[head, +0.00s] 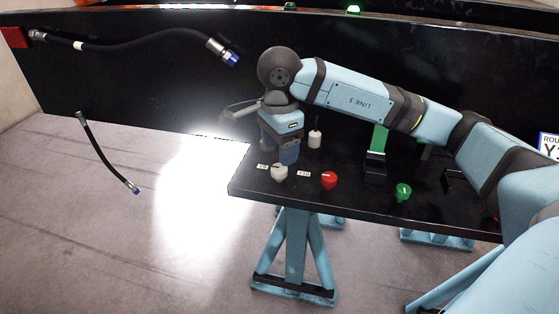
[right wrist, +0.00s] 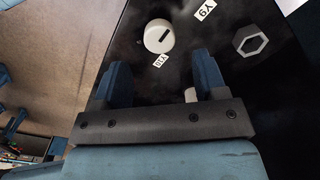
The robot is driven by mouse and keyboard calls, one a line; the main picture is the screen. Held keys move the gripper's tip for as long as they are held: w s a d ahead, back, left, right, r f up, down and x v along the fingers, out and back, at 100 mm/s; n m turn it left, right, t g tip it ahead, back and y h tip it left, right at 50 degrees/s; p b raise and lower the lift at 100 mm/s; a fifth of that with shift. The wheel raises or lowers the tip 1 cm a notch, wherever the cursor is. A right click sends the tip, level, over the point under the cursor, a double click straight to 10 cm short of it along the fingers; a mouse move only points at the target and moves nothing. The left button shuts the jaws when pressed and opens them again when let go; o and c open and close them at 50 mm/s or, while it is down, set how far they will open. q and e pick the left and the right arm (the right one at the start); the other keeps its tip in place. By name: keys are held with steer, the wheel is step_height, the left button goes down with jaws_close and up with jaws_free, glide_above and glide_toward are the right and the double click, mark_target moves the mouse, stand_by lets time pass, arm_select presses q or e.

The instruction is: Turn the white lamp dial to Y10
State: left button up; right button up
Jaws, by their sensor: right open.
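The white dial (head: 279,172) sits near the left end of the black table, just below my right gripper (head: 287,158). In the right wrist view the dial (right wrist: 158,36) is a round white knob with a short dark slot mark slanting up to the right. A Y9 tag (right wrist: 205,9) and a second tag (right wrist: 160,60), which seems to read Y10, lie near it. My right gripper (right wrist: 162,70) is open, its two blue fingers apart, with the dial beyond the fingertips and nothing between them. My left gripper is not in view.
A red knob (head: 329,180) and a green knob (head: 403,191) stand to the right. Black hoses (head: 140,42) hang at left. The table's left edge is close.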

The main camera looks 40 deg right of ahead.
mark_target(280, 168)
step_height(280, 168, up, 9)
steer(key=shift+f, duration=0.15)
stand_by(0.5)
steer(key=shift+f, duration=0.1)
